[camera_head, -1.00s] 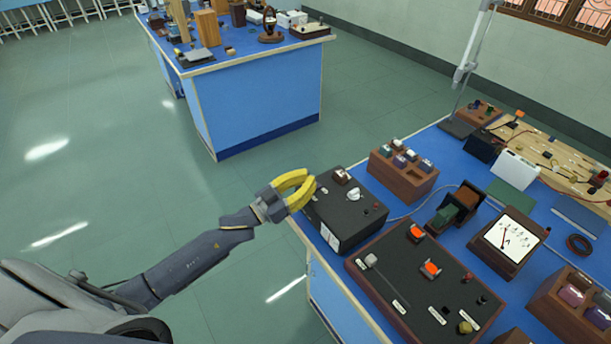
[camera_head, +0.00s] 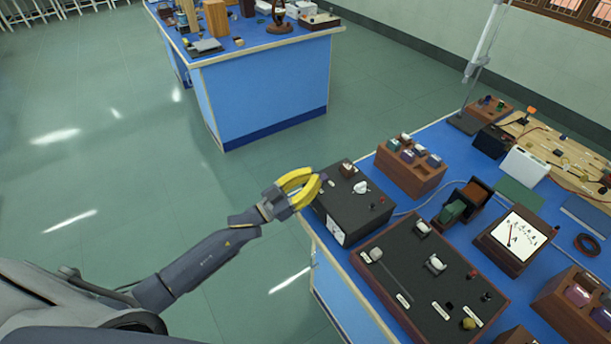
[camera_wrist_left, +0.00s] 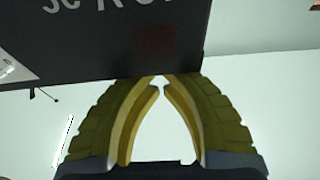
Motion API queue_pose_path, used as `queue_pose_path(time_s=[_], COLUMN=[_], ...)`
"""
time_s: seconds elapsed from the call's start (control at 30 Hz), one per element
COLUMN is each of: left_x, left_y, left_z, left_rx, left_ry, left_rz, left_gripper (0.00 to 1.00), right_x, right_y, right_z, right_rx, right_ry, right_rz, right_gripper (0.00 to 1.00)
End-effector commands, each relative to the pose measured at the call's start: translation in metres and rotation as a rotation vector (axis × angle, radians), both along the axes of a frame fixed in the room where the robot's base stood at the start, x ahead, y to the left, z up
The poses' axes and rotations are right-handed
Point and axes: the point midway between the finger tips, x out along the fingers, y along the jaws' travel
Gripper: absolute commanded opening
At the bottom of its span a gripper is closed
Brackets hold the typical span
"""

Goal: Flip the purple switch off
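My left gripper (camera_head: 320,185) is at the left edge of the black box (camera_head: 348,218) on the near blue bench. Its yellow fingers are shut with nothing between them. In the left wrist view its tips (camera_wrist_left: 160,80) sit close to the edge of the box (camera_wrist_left: 100,50); I cannot tell whether they touch. No switch shows as clearly purple. A faint dark red square (camera_wrist_left: 153,42) shows on the box in the wrist view. My right gripper is not in view.
A dark panel (camera_head: 400,265) with two now-white lamp-like parts (camera_head: 424,228) lies in front of the box. A wooden rack (camera_head: 408,178) of coloured blocks stands behind it. Open floor lies left of the bench edge.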

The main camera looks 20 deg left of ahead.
Motion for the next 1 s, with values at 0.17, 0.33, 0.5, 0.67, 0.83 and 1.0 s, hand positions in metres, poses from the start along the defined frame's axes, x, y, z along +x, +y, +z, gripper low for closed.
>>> queue_pose_path(time_s=[0.17, 0.33, 0.5, 0.67, 0.83, 1.0], left_x=[0.000, -0.001, -0.004, -0.026, -0.046, -0.061], left_y=[0.000, 0.001, 0.002, 0.020, 0.036, 0.048], left_z=[0.001, 0.014, 0.042, 0.024, 0.011, 0.001], left_rx=[0.001, 0.001, 0.002, 0.002, 0.002, 0.001], left_ry=[0.000, -0.003, -0.005, 0.005, 0.004, 0.002], left_rz=[0.000, -0.001, -0.006, -0.004, -0.003, -0.003], left_gripper=[0.00, 0.00, 0.00, 0.00, 0.00, 0.00], right_x=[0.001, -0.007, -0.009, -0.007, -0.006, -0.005], right_y=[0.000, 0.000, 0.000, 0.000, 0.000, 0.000], right_z=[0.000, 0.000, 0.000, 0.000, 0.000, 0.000], right_rx=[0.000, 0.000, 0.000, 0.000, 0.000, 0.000], right_ry=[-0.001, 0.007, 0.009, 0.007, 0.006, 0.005], right_rz=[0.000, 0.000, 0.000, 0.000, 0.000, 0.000], right_gripper=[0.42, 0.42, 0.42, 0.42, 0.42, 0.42])
